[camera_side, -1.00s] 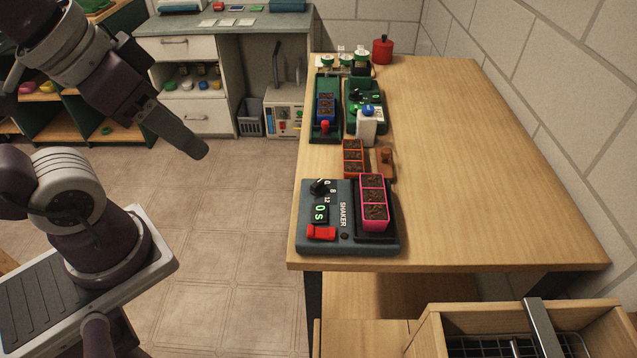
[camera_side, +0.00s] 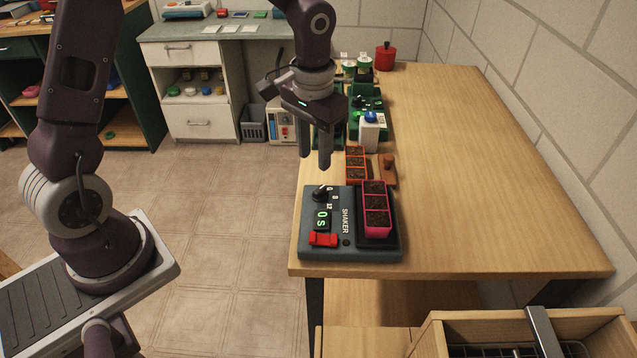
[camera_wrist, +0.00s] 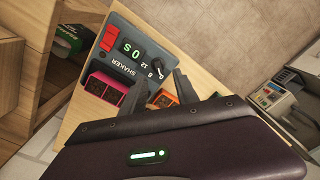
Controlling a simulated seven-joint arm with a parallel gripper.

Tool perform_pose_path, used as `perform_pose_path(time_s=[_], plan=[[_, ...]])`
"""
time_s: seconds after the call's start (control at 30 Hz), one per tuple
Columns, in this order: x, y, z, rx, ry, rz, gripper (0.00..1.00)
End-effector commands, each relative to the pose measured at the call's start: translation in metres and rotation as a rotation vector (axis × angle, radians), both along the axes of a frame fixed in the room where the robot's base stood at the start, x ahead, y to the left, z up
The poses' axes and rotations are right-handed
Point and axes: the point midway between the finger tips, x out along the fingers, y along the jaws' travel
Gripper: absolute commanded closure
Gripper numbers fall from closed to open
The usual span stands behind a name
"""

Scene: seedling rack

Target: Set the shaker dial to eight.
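The grey shaker (camera_side: 350,250) sits at the near left of the wooden table, its display (camera_side: 321,219) reading 0s. Its black dial (camera_side: 321,193) stands at the back left corner, with small numbers beside it. The dial's setting is too small to read. In the wrist view the dial (camera_wrist: 158,64) shows by the 8 and 12 marks, ahead of my fingers. A pink tray of soil (camera_side: 377,229) stands on the shaker plate. My gripper (camera_side: 315,158) is open and empty, pointing down above and behind the dial, apart from it.
A red switch (camera_side: 323,239) is at the shaker's front. Behind the shaker stand an orange soil tray (camera_side: 356,176), a wooden block with a knob (camera_side: 388,171) and a white bottle (camera_side: 368,134). The table's right half is clear.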

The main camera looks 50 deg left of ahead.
Motion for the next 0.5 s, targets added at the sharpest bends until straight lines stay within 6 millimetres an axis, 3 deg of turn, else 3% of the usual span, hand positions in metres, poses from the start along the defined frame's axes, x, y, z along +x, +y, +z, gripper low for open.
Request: perform_pose_path(time_s=[0.1, 0.5], plan=[[0.008, -0.003, -0.02, -0.022, 0.025, 0.012, 0.64], [0.008, -0.003, -0.085, -0.025, 0.028, 0.011, 0.64]])
